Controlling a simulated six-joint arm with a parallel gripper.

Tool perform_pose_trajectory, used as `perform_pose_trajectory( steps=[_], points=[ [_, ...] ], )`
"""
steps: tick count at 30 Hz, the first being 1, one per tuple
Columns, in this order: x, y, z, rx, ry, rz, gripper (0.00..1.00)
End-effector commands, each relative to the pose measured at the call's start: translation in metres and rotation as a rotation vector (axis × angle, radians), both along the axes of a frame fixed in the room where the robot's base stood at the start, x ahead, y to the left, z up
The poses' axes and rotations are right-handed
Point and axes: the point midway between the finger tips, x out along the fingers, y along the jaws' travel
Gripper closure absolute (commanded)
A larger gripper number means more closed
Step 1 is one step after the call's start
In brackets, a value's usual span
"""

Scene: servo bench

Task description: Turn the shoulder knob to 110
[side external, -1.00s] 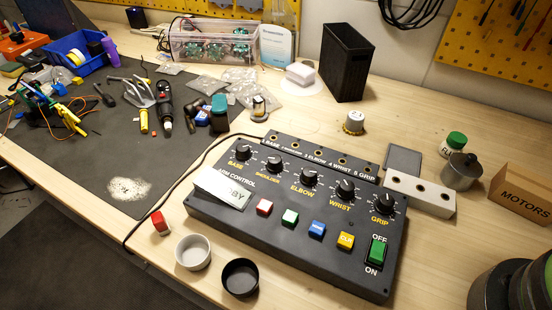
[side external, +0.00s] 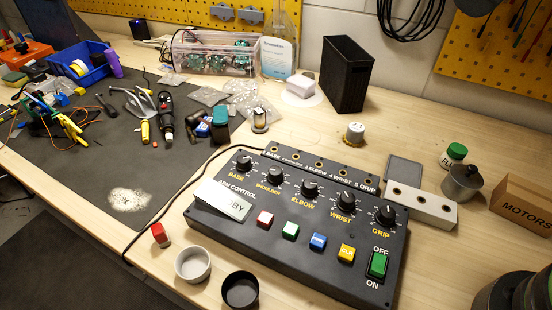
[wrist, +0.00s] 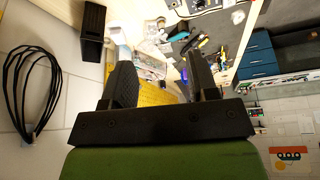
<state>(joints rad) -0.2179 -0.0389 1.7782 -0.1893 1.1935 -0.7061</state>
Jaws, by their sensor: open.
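The black control box (side external: 290,258) lies on the wooden bench in the side view, with a row of black knobs along its upper part. The shoulder knob (side external: 275,174) is second from the left, between the base knob (side external: 244,163) and the elbow knob (side external: 310,189). Its scale marks are too small to read. My gripper (wrist: 163,75) shows in the wrist view, its two dark fingers apart with nothing between them. It is away from the control box, and its fingers are not in the side view.
A label plate (side external: 224,200) reading partly "BY" lies on the box's left part. A grey cup (side external: 193,264) and a black cup (side external: 240,290) stand before the box. A black bin (side external: 345,75) stands behind. A dark round shape (side external: 510,290) fills the lower right corner.

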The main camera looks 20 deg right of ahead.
Motion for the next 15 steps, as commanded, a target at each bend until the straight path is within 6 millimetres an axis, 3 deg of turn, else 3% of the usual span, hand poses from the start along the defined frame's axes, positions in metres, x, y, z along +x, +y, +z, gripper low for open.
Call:
perform_pose_trajectory(
  steps=[1, 6, 12, 15],
  points=[
    [0.018, 0.013, -0.006, -0.042, 0.017, 0.105, 0.46],
    [0.066, 0.055, -0.035, -0.173, 0.052, 0.462, 0.46],
    [0.101, 0.109, -0.093, -0.299, 0.091, 0.882, 0.46],
    [0.109, 0.135, -0.128, -0.348, 0.110, 1.080, 0.46]
  ],
)
